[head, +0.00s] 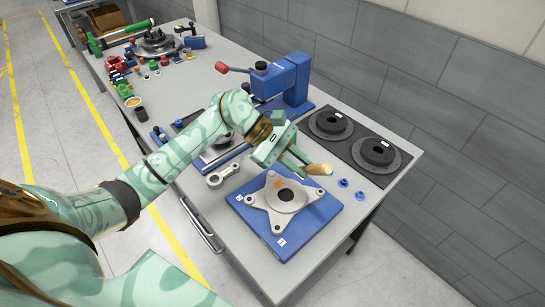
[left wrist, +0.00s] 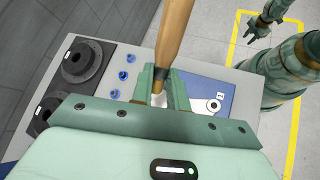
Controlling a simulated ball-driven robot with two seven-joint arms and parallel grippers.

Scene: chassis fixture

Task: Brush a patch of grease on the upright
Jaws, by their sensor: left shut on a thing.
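My left gripper (head: 300,160) is shut on a brush with a wooden handle (head: 319,170), held above the right part of the bench. In the left wrist view the handle (left wrist: 175,45) runs up from between the fingers, with a dark band and a pale end near them. A blue press with an upright column (head: 297,82) stands behind the gripper, apart from the brush. I cannot make out a grease patch on it. A part of my body at the top right of the left wrist view may be my right gripper (left wrist: 266,24); its jaws are too small to read.
A grey four-armed casting (head: 257,219) lies on a blue plate (head: 318,216) below the gripper. Two black round parts (head: 330,122) sit on a dark mat at right. Small blue pieces (head: 344,183) lie nearby.

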